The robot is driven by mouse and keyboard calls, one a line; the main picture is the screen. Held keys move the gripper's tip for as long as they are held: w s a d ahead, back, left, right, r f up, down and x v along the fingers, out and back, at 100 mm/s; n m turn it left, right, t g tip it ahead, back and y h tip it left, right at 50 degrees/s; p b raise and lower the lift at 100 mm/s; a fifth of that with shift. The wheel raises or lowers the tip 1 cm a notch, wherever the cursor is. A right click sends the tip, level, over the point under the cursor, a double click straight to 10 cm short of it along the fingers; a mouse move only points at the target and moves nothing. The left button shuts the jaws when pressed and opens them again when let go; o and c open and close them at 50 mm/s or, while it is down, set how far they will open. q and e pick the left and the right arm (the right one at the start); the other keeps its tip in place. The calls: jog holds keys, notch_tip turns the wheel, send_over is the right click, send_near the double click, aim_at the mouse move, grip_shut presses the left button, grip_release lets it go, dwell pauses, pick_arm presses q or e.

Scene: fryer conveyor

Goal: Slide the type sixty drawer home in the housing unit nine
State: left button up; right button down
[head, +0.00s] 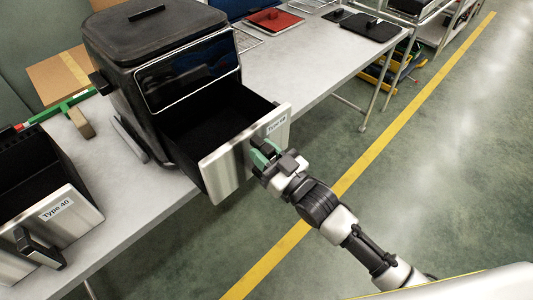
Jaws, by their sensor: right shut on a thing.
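The drawer (228,168) has a steel front and a black inside. It sits partly pulled out of the black housing unit (130,80) on the table, and its open top shows. Its label seems to read Type 60 but is small and blurred. My right gripper (263,152) is shut on the drawer's handle at the front, and it hides most of that handle. No unit number is readable on the housing. My left gripper is not in view.
A Type 40 drawer (76,213) stands on the grey table (165,196) at the left. A green bar (62,107) lies behind it. A red board (274,20) and black board (368,27) lie farther back. Open floor (440,180) is at the right.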

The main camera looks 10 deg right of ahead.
aim_at(250, 141)
jog(key=shift+f+b+x, duration=0.15)
jog(key=shift+b+x, duration=0.1)
jog(key=shift+x, duration=0.85)
jog(key=shift+f+b+x, duration=0.15)
jog(key=shift+b+x, duration=0.1)
jog(key=shift+x, duration=0.9)
jog(key=shift+f+b+x, duration=0.2)
jog(key=shift+b+x, duration=0.1)
jog(key=shift+x, duration=0.6)
jog(key=shift+f+b+x, duration=0.2)
jog(key=shift+b+x, duration=0.15)
jog(key=shift+x, duration=0.6)
jog(key=shift+f+b+x, duration=0.2)
jog(key=shift+b+x, duration=0.1)
jog(key=shift+x, duration=0.6)
jog(key=shift+a+f, duration=0.1)
jog(key=shift+f, duration=0.35)
jog(key=shift+w+a+b, duration=0.1)
jog(key=shift+w+b, duration=0.1)
jog(key=shift+b, duration=0.15)
jog(key=f+b+x, duration=0.2)
jog(key=b+x, duration=0.2)
jog(key=x, duration=0.4)
jog(key=shift+w+a+b, duration=0.3)
jog(key=shift+a+b, duration=0.05)
jog(key=shift+b, duration=0.05)
jog(key=shift+f, duration=0.15)
jog(key=c, duration=0.8)
grip_release()
jog(key=shift+d, duration=0.1)
